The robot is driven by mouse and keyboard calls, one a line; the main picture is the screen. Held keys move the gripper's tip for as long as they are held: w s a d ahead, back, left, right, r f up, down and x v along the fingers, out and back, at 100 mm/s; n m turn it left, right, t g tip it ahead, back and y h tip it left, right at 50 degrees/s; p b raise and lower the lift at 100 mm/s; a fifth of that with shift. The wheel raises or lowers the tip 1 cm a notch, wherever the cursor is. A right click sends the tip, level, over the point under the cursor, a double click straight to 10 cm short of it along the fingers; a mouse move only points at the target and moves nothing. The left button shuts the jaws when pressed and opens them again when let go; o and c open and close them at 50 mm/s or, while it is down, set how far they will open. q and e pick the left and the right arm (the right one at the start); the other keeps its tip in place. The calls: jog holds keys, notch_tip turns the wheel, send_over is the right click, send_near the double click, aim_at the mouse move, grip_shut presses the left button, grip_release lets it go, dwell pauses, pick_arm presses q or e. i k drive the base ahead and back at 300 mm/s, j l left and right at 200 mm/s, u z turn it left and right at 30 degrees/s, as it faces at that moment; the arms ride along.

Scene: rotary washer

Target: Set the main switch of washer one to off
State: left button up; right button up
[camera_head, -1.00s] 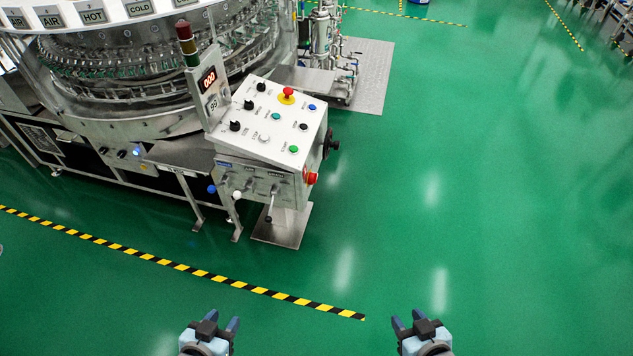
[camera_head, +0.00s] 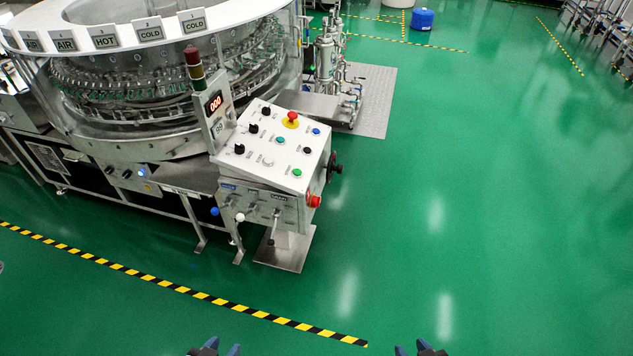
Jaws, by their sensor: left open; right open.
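The washer (camera_head: 130,82) is a large round steel machine at the upper left. Its white control panel (camera_head: 257,170) faces up on a steel box, with black knobs, coloured buttons and a red emergency button (camera_head: 291,117). A red knob (camera_head: 314,201) and a black round handle (camera_head: 335,168) stick out from the box's right side. I cannot tell which control is the main switch, nor its setting. My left gripper (camera_head: 218,349) and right gripper (camera_head: 411,349) are open and empty, cut off by the bottom edge, well short of the panel.
A red display (camera_head: 216,103) and a signal lamp (camera_head: 193,66) stand beside the panel. Yellow-black floor tape (camera_head: 215,300) runs between my grippers and the machine. Piping (camera_head: 329,62) on a metal plate stands behind the box. The green floor (camera_head: 480,200) on the right is clear.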

aim_at(315, 200)
jog(key=i+l+u, duration=0.15)
jog(key=u, duration=0.55)
jog(key=i+l+u, duration=0.35)
jog(key=l, duration=0.3)
jog(key=i+l+u, duration=0.15)
jog(key=l, duration=0.2)
jog(key=i+l, duration=0.1)
jog(key=l, duration=0.3)
jog(key=i+l, duration=0.15)
jog(key=l, duration=0.3)
